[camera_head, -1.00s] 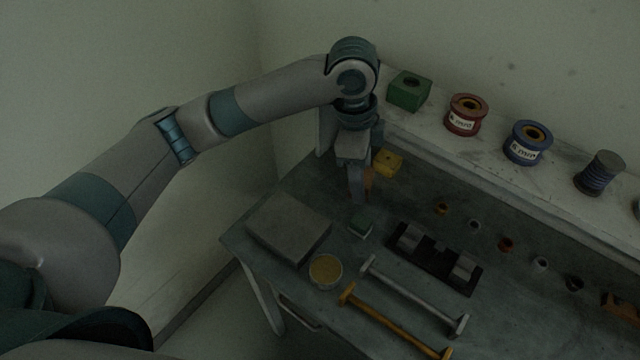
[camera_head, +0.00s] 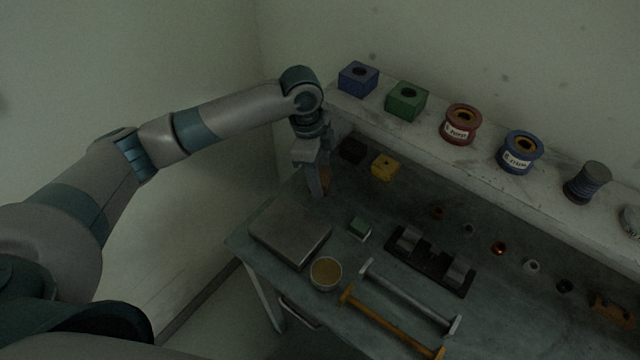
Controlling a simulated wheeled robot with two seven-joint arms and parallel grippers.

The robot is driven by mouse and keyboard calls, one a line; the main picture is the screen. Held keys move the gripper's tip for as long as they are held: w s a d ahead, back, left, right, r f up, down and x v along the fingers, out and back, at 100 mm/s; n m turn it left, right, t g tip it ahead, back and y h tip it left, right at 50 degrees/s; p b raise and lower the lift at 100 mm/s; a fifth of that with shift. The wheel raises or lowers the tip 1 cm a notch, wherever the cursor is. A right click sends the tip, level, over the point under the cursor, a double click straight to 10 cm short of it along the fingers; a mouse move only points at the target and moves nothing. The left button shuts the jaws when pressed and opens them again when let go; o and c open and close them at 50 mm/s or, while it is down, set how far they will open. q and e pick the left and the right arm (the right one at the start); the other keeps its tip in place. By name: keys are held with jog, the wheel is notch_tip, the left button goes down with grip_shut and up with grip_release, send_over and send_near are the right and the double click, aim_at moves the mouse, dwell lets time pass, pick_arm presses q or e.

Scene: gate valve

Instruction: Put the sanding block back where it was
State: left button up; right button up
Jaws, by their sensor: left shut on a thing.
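My left gripper (camera_head: 318,188) is over the back left of the workbench, pointing down. It is shut on a small orange-brown block (camera_head: 325,177), which I take to be the sanding block. Its fingers hide most of the block, and I cannot tell whether the block touches the bench. The gripper is behind the grey flat plate (camera_head: 290,232) and left of the yellow block (camera_head: 385,167). My right gripper is not in view.
A black block (camera_head: 352,150) stands behind, near the shelf. A small green and white block (camera_head: 360,228), a round tin (camera_head: 326,273), a dark holder (camera_head: 432,262) and two bars lie on the bench. The shelf (camera_head: 430,133) carries blue and green boxes and several spools.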

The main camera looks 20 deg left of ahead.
pick_arm(q)
jog(key=shift+f+p, duration=0.9)
jog(key=shift+f, duration=1.1)
jog(key=shift+f, duration=0.15)
jog(key=o, duration=1.1)
jog(key=shift+a+r+b, duration=0.1)
jog(key=shift+r+b, duration=0.25)
jog(key=shift+r, duration=0.4)
jog(key=r+b, duration=0.1)
jog(key=r, duration=0.2)
jog(key=a+r+b, duration=0.1)
jog(key=r, duration=0.2)
jog(key=r+b, duration=0.1)
jog(key=r, duration=0.3)
jog(key=shift+a, duration=0.25)
jog(key=shift+r, duration=0.35)
